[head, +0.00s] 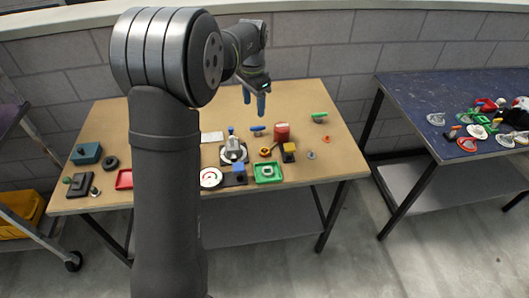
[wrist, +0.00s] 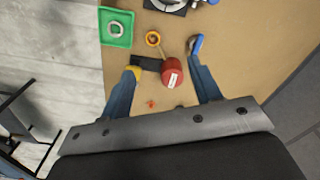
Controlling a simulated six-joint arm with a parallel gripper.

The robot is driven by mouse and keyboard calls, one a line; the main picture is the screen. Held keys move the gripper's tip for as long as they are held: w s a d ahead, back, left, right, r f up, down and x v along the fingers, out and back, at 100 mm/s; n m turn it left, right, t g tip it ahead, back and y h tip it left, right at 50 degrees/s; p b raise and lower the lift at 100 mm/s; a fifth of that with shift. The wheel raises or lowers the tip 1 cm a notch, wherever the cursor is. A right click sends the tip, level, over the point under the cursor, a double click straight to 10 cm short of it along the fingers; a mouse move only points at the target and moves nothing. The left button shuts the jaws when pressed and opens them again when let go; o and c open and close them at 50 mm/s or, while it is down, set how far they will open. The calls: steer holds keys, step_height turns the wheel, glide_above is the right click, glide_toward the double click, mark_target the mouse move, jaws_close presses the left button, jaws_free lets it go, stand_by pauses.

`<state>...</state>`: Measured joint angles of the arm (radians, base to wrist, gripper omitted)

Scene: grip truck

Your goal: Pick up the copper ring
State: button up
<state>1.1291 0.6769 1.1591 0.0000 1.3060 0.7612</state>
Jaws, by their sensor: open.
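A small orange-copper ring (head: 266,152) lies on the tan table, left of a yellow and black block. It also shows in the wrist view (wrist: 153,38), upper middle, with a thin tan stick-like part beside it. My gripper (head: 255,104) hangs high above the table, its blue fingers pointing down, open and empty. In the wrist view, the fingers of my gripper (wrist: 165,72) spread wide, with the red cylinder (wrist: 172,73) seen between them. The ring appears beyond the fingertips, touching neither finger.
A grey washer (head: 311,155) and a small orange piece (head: 327,139) lie to the right. A blue-topped cluttered table (head: 412,106) stands farther right.

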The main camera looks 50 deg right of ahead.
steer(key=s+d+f+n, duration=0.2)
steer(key=s, duration=0.1)
glide_above(264, 150)
steer(key=f, duration=1.2)
steer(key=shift+w+d, duration=0.1)
steer(key=shift+d, duration=0.25)
steer(key=shift+a+f, duration=0.2)
steer(key=shift+f, duration=1.1)
steer(key=shift+a+f, duration=0.2)
steer(key=shift+f, duration=1.1)
steer(key=c, duration=1.1)
steer(key=shift+c, duration=0.2)
steer(key=shift+r, duration=0.1)
